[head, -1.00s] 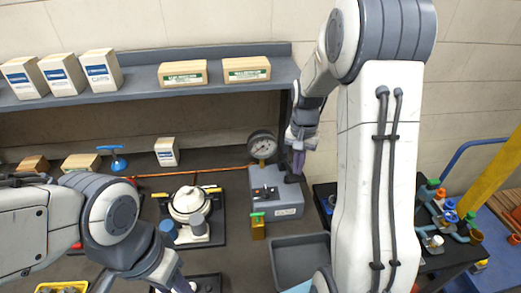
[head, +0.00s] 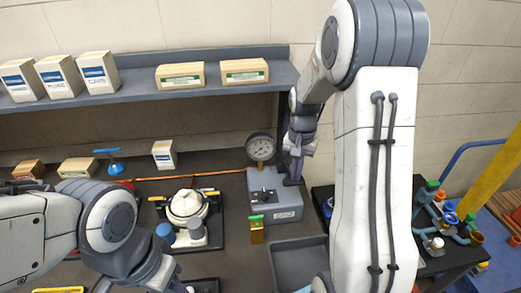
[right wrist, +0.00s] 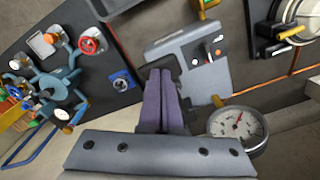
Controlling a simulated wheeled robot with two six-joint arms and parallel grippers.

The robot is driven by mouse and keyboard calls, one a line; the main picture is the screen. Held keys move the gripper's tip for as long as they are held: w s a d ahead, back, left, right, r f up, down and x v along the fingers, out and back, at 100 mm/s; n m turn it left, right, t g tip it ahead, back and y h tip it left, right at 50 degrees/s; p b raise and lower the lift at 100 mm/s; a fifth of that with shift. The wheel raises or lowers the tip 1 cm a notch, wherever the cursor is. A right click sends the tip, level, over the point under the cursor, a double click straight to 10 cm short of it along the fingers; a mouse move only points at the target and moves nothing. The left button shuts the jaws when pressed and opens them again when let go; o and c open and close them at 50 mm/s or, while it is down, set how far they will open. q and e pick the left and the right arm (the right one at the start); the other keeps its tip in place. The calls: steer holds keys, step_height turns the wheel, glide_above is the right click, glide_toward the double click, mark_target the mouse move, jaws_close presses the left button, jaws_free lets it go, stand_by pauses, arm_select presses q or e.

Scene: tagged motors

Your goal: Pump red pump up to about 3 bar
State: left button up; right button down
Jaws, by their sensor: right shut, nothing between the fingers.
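No whole red pump shows clearly; a bit of red (head: 127,184) at the left end of an orange hose is mostly hidden behind my left arm. The grey box (head: 284,216) has small knobs on top and a round white gauge (head: 261,148) behind it. In the right wrist view the gauge (right wrist: 238,125) is to the right of my fingers; its reading is too small to tell. My right gripper (head: 296,170) is shut and empty, above a black part at the box's right rear. Its purple fingers (right wrist: 161,98) partly cover that part. My left gripper is below the picture edge.
A white round motor (head: 187,203) stands on a black base left of the grey box. A grey tray (head: 298,262) lies to the front right. A shelf (head: 150,84) with boxes overhangs the back.

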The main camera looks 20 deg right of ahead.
mark_target(295, 185)
steer(key=shift+f+b, duration=1.8)
steer(key=shift+f, duration=1)
steer(key=shift+r+p, duration=2.25)
steer(key=shift+r, duration=0.25)
steer(key=shift+f, duration=0.15)
steer(key=shift+f+b, duration=1.75)
steer(key=shift+f, duration=0.65)
step_height(295, 185, up, 5)
steer(key=p, duration=0.4)
steer(key=shift+p, duration=0.3)
